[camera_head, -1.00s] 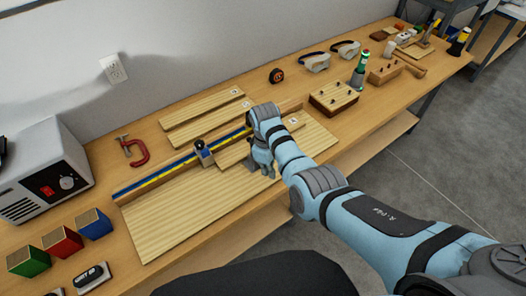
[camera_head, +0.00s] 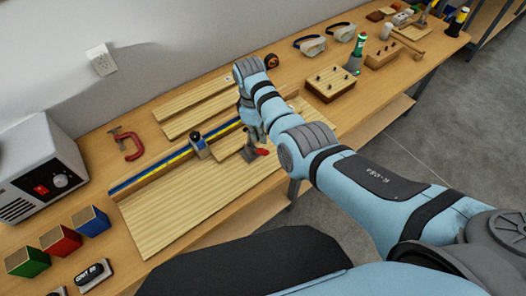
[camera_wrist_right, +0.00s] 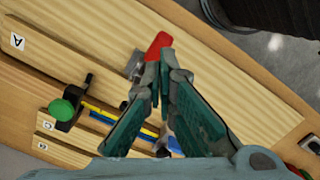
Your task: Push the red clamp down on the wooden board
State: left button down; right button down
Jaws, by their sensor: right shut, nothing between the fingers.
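The clamp has a red handle (camera_head: 262,152) on a grey metal body and stands on the front part of the wooden board (camera_head: 165,222). The handle sticks out to the right of the body in the head view; its exact angle is hard to tell. My right gripper (camera_head: 256,136) is just behind and above the clamp. In the right wrist view, the gripper's teal fingers (camera_wrist_right: 163,68) are together and empty. The red handle (camera_wrist_right: 158,45) shows just past their tips; I cannot tell whether they touch. My left gripper is not in view.
A blue and yellow rail (camera_head: 150,175) with a sliding block (camera_head: 199,146) runs along the board. A loose red C-clamp (camera_head: 131,148) lies behind it at the left. A peg block (camera_head: 330,86) stands right of my arm. The board's front left is clear.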

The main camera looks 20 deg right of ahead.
aim_at(261, 150)
jog(key=f+b, duration=0.2)
jog(key=f, duration=0.1)
jog(key=f+b, duration=0.1)
jog(key=shift+w+d+f+b, duration=0.1)
jog(key=shift+w+f+b, duration=0.15)
jog(key=shift+f+b, duration=0.1)
jog(key=shift+s+f+b, duration=0.1)
jog(key=shift+f+b, duration=0.25)
jog(key=shift+s+f, duration=0.1)
jog(key=shift+f, duration=0.05)
jog(key=shift+s, duration=0.1)
notch_tip(261, 150, down, 4)
jog(key=b, duration=0.3)
jog(key=shift+f, duration=0.25)
jog(key=shift+r, duration=0.1)
